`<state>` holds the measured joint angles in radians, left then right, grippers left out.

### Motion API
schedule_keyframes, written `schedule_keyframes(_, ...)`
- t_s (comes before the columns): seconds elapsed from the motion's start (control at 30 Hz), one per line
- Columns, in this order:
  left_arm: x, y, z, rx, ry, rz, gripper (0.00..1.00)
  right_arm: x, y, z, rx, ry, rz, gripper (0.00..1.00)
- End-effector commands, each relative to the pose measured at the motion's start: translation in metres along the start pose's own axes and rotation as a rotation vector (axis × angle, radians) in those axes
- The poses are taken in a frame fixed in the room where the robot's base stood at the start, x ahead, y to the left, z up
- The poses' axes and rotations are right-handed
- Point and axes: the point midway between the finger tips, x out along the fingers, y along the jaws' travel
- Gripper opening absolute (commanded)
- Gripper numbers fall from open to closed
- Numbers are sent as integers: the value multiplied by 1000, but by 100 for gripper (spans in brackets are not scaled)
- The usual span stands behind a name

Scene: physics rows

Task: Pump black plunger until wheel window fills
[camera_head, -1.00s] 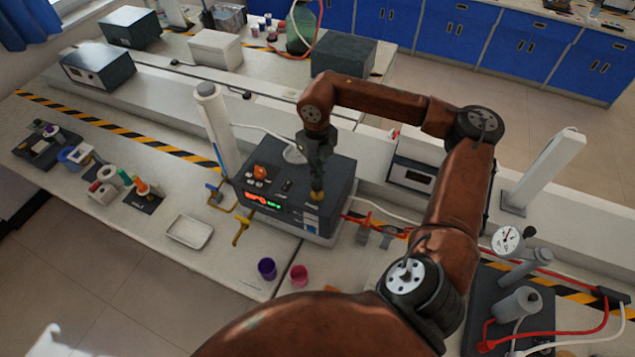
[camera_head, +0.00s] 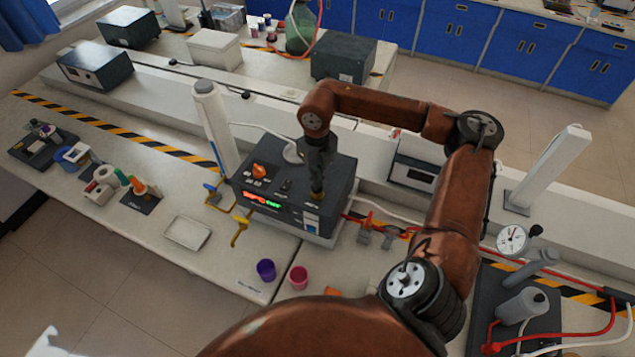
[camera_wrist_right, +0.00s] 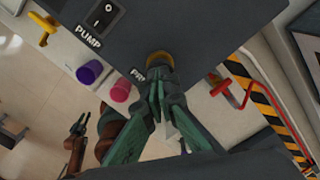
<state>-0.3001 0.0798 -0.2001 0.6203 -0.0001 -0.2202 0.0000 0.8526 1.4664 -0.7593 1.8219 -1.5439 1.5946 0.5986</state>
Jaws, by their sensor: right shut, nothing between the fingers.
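A black box (camera_head: 283,178) stands on the bench in the head view, with an orange knob (camera_head: 260,171) and a red and green display (camera_head: 262,201) on it. My right gripper (camera_head: 317,192) points down at the box's right part. In the right wrist view, its closed green-grey fingers (camera_wrist_right: 160,72) meet a yellow ring (camera_wrist_right: 157,57) on the box, beside the switch labelled PUMP (camera_wrist_right: 104,12). The fingers are shut and empty. They cover what lies inside the ring, so I cannot see a black plunger. I cannot make out a wheel window.
A purple cup (camera_head: 266,270) and a pink cup (camera_head: 299,277) stand in front of the box. A yellow valve handle (camera_head: 240,231) and a white tray (camera_head: 187,232) are to its left. A pressure gauge (camera_head: 512,240) and red hoses are at the right.

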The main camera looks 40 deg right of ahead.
Motion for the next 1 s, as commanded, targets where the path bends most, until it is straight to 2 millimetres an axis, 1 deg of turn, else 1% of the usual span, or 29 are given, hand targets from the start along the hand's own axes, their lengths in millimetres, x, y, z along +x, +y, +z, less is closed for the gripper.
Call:
schedule_keyframes(0.1,4,0,1,0,-1,0,27,7,0,0,0,2,0,0)
schedule_keyframes(0.43,2,0,0,0,0,0,27,3,0,-1,0,2,0,0)
schedule_keyframes(1.0,-18,-1,-4,0,3,0,27,-33,0,0,0,1,0,0)
